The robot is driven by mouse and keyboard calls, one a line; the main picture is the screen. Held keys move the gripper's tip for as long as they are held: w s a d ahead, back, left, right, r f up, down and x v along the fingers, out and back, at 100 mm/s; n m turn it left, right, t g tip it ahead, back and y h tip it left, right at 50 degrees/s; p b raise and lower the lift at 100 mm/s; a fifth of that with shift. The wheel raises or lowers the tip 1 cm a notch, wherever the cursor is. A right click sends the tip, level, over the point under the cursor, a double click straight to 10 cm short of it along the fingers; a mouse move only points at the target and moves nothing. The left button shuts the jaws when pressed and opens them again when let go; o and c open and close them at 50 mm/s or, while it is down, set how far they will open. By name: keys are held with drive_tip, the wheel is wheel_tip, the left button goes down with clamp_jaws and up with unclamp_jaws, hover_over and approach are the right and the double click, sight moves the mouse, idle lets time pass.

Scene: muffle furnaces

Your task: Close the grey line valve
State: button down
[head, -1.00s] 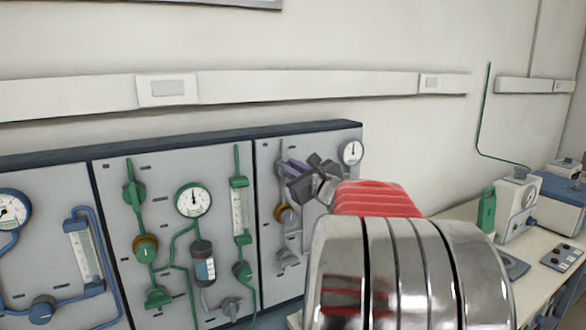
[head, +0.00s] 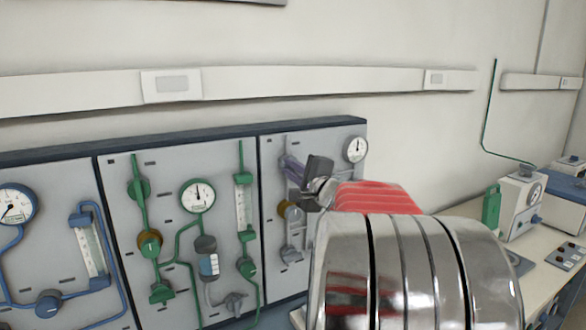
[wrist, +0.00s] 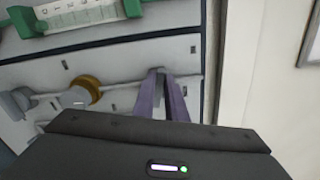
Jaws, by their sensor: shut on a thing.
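The grey line (head: 283,148) runs down the right panel, with a brass-coloured part (head: 290,211) and a lower grey fitting (head: 291,254) below my gripper. My gripper (head: 288,163) reaches in from the right at the upper part of this line. Its purple fingers are shut on the upper grey valve, which they mostly hide. In the wrist view, the fingers (wrist: 161,78) converge at the grey pipe, beside the brass part (wrist: 87,91). The valve's handle angle cannot be made out.
A gauge (head: 355,149) sits at the right panel's upper right. The green line's flow tube (head: 241,207) stands left of my gripper, on the middle panel (head: 120,228). A bench (head: 540,257) with instruments is at the right.

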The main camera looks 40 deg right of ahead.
drive_tip(key=shift+a+f+n, duration=0.1)
drive_tip(key=shift+f+n, duration=0.15)
drive_tip(key=shift+n, duration=0.5)
drive_tip(key=shift+f+n, duration=0.25)
drive_tip(key=shift+n, duration=0.5)
drive_tip(key=c, duration=1.8)
unclamp_jaws()
drive_tip(key=shift+r, duration=0.1)
drive_tip(key=shift+s, duration=0.1)
drive_tip(key=v, duration=1.3)
drive_tip(key=shift+s, duration=0.25)
